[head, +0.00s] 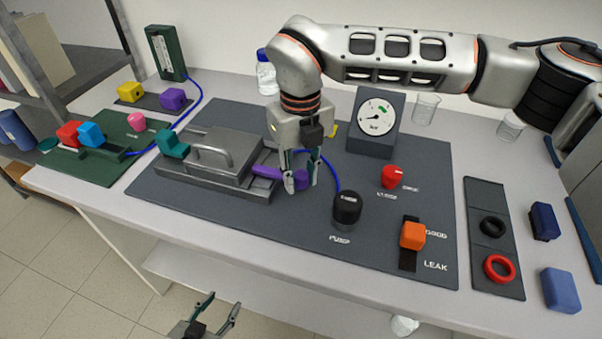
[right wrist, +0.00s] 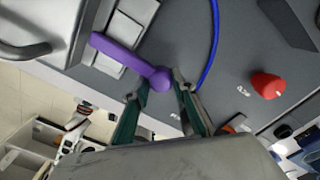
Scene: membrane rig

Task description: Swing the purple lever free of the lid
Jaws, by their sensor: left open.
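The purple lever (head: 266,172) lies at the right end of the grey metal lid (head: 232,146), its round knob pointing right. Its far end lies over the grey block there; I cannot tell whether it overlaps the lid. The lever also shows in the right wrist view (right wrist: 122,54). My right gripper (head: 301,187) points down at the knob, its fingers either side of it in the head view. In the right wrist view the fingers (right wrist: 160,94) are apart, with gaps beside the knob. My left gripper (head: 220,302) is open and empty, low in front of the table.
A teal clamp (head: 173,145) sits at the lid's left end. A blue tube runs close behind my right gripper. A black pump knob (head: 346,207), a red knob (head: 394,176) and a gauge (head: 376,120) stand to the right. The mat's front is clear.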

